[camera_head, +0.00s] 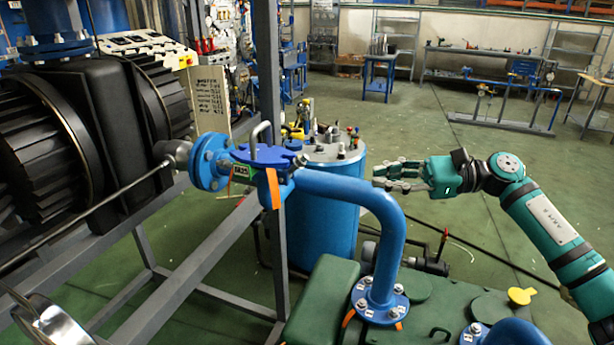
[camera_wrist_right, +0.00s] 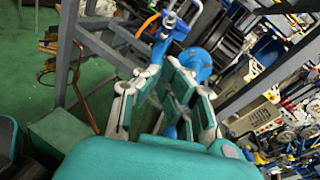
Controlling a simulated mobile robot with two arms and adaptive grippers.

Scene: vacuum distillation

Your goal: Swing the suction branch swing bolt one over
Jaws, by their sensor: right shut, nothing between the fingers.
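The suction branch is a blue pipe (camera_head: 350,188) with a flanged joint (camera_head: 208,162) at its left end. A blue hinged-looking cover (camera_head: 268,156) with a grey loop handle (camera_head: 260,135) and a green tag sits on top of it. I cannot clearly single out the swing bolt. My right gripper (camera_head: 380,178) is shut and empty, to the right of the pipe and apart from it, pointing left. In the right wrist view its fingers (camera_wrist_right: 155,80) show before the blue branch (camera_wrist_right: 195,62). My left gripper is not in view.
A blue cylindrical vessel (camera_head: 322,215) with fittings on its lid stands behind the pipe. A grey frame post (camera_head: 268,70) rises left of it. A black ribbed machine (camera_head: 90,130) fills the left. A green tank (camera_head: 430,310) lies below. Open floor lies behind my right arm.

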